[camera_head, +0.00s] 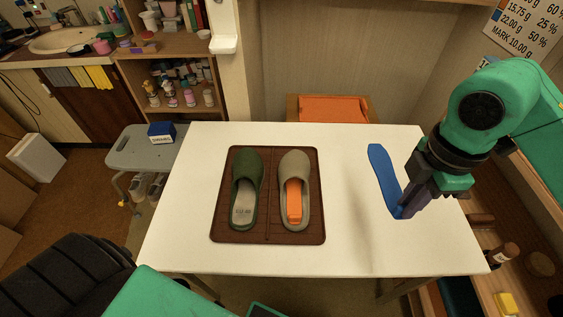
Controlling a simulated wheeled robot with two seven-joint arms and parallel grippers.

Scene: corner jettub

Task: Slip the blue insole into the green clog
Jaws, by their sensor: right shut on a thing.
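The green clog (246,184) lies on the left half of a brown tray (222,236), its opening toward the front with a pale inner sole showing. A beige clog (295,165) lies beside it on the right, with an orange insole (293,200) inside. The blue insole (382,170) is at the right side of the white table, long and flat. My right gripper (402,212) is shut on the front end of the blue insole. Whether the insole touches the table is hard to tell. My left gripper is not in view; part of my left arm shows at the bottom.
The white table (180,245) is clear between the tray and the blue insole. An orange chair (333,108) stands behind the table. A grey stool (140,150) with a blue box (161,132) stands at the left. Shelves with bottles stand at the lower right.

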